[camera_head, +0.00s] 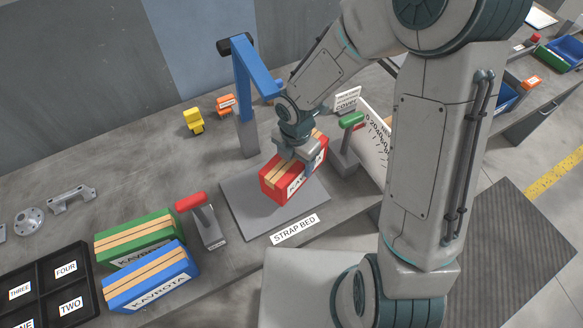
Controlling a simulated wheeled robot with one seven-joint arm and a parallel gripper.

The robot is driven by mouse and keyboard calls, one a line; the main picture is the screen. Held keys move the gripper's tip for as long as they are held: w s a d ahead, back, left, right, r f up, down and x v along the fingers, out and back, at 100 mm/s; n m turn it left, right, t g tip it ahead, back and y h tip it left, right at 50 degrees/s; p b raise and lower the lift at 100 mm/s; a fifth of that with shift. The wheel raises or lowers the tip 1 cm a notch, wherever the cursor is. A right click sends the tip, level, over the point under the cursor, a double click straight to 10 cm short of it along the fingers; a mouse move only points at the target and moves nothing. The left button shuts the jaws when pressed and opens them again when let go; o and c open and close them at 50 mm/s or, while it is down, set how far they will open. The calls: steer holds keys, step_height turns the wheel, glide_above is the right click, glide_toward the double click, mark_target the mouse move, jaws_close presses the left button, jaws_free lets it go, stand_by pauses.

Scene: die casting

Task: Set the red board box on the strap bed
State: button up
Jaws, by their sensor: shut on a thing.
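The red board box (279,186) has tan straps on its top and a white label on its front. It is over the grey strap bed (248,220), a flat plate with a "STRAP BED" sign at its front edge. My gripper (307,158) is shut on the red box from above, near the box's right end. My gripper and wrist hide part of the box's top. The box looks low over or on the plate; I cannot tell whether its underside touches.
A blue post with an arm (243,80) stands behind the bed. A red-handled lever (203,220) stands left, a green-handled lever (347,145) right. Green (135,238) and blue (152,277) boxes lie front left beside a black numbered tray (84,285).

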steer(key=shift+w+a+f, duration=0.25)
steer(key=shift+w+a, duration=0.05)
steer(key=shift+a, duration=0.05)
steer(key=shift+f, duration=2)
steer(key=shift+f, duration=0.15)
steer(key=o, duration=1.6)
